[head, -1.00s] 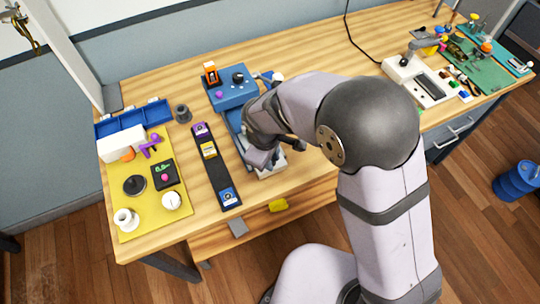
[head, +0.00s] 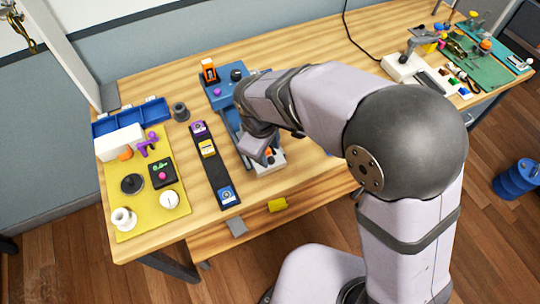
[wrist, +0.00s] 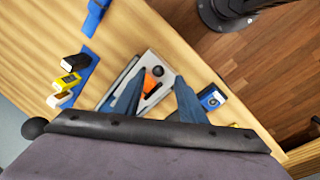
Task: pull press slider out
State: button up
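The press (head: 228,92) is a blue unit on the bench with an orange lever, a dark knob and a magenta button. A blue rail runs forward from it to a pale grey slider plate (head: 270,164) near the bench's front edge. The plate also shows in the wrist view (wrist: 168,62), with an orange handle (wrist: 152,84) on it. My gripper (head: 266,154) is low over the plate. In the wrist view my gripper (wrist: 160,78) is open, with its fingers apart on either side of the orange handle. Contact with the handle cannot be told. My arm hides part of the rail.
A black strip (head: 213,170) with several coloured blocks lies left of the slider. Further left are a yellow mat (head: 140,200) with several parts and a blue bin (head: 130,117). A white device (head: 405,68) stands at the back right. Bare wood lies behind the press.

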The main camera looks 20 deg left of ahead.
jog(key=shift+s+r, duration=0.25)
jog(key=shift+r, duration=0.75)
jog(key=s+d+f+m+g, duration=0.3)
jog(key=s+d+f+m, duration=0.25)
jog(key=s+d, duration=0.4)
jog(key=w+d+r+m, duration=0.1)
jog(key=d+m, duration=0.4)
jog(key=d, duration=0.5)
jog(key=w+d+r+m, duration=0.2)
jog(key=d+m, duration=0.3)
jog(key=d, duration=0.5)
jog(key=shift+d+r+t, duration=0.15)
jog(key=shift+t, duration=0.25)
dwell(0.3)
